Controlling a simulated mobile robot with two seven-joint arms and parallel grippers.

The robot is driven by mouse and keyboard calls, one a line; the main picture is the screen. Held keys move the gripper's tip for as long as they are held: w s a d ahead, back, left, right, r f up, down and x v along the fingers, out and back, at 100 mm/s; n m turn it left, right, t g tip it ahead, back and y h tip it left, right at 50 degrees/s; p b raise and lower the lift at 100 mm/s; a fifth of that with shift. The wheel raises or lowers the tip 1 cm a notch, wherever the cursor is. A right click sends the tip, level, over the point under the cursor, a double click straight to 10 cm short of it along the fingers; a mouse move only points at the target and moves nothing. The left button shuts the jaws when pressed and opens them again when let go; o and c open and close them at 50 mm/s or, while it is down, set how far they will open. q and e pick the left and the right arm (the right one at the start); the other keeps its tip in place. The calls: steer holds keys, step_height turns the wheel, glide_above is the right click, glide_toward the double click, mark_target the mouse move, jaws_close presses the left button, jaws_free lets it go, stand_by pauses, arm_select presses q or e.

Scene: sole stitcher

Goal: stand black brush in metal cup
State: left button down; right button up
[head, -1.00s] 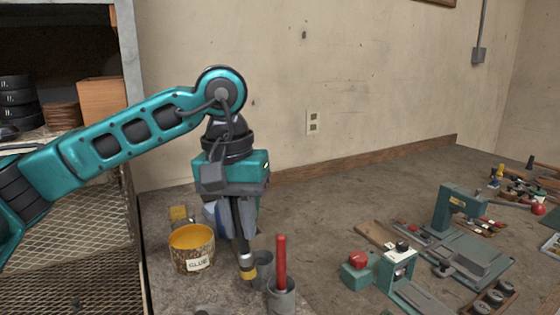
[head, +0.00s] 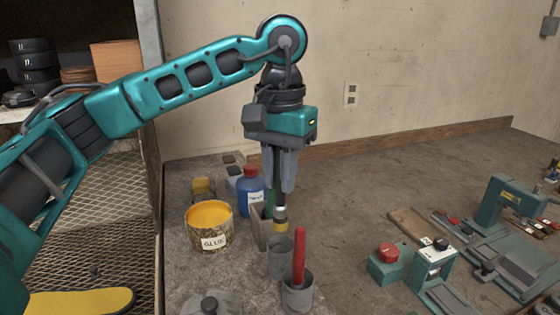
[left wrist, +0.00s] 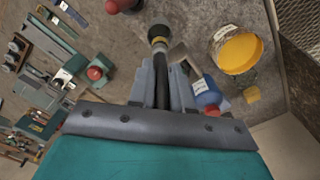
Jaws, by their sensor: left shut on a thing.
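My left gripper (head: 281,170) is shut on the black brush (head: 280,205), which hangs upright with its yellow-banded end down. The brush also shows between the fingers in the left wrist view (left wrist: 160,62). A grey metal cup (head: 280,258) stands on the bench just below the brush's lower end and looks empty. The brush end appears at or slightly above and behind its rim; I cannot tell whether it is inside. A second grey cup (head: 297,293) in front holds a red-handled tool (head: 299,255). My right gripper is not in view.
A glue tin (head: 209,228) with yellow contents stands left of the brush. A blue bottle (head: 250,190) with a red cap stands behind. A green machine with a red knob (head: 388,258) is to the right. Bench between cups and machine is clear.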

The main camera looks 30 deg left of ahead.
mark_target(280, 204)
arm_select(q)
steer(key=shift+f+b, duration=0.45)
steer(key=shift+f, duration=0.9)
steer(key=shift+f+b, duration=1.75)
steer(key=shift+f, duration=0.65)
steer(key=c, duration=1)
jaws_free()
step_height(280, 204, up, 13)
steer(key=shift+f+p, duration=0.1)
steer(key=shift+p, duration=1)
